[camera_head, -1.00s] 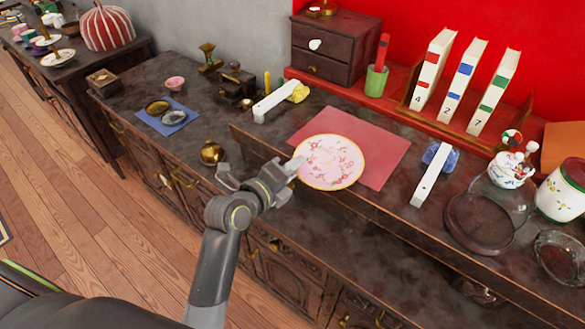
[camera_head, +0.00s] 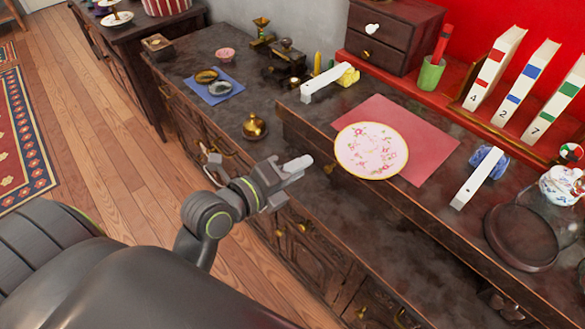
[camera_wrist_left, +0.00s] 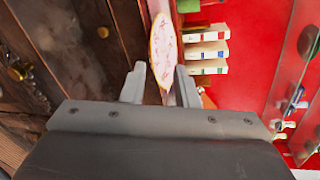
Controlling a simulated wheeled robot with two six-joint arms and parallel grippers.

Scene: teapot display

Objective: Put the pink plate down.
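The pink plate (camera_head: 371,151), with a floral pattern and a gold rim, lies face up on the raised dark shelf. It lies partly over the red mat (camera_head: 421,162), with its near rim close to the shelf's front edge. My left gripper (camera_head: 289,180) is to the left of the plate, apart from it, and empty. In the left wrist view the gripper's two fingers (camera_wrist_left: 160,84) are spread, and the plate (camera_wrist_left: 164,42) shows beyond them. My right gripper is not in view.
A white bar (camera_head: 325,82) lies behind the plate, and another white bar (camera_head: 472,187) lies to its right. A brass pot (camera_head: 254,127) stands on the lower cabinet behind my left gripper. Numbered books (camera_head: 497,68) and a green cup (camera_head: 431,74) stand at the back.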

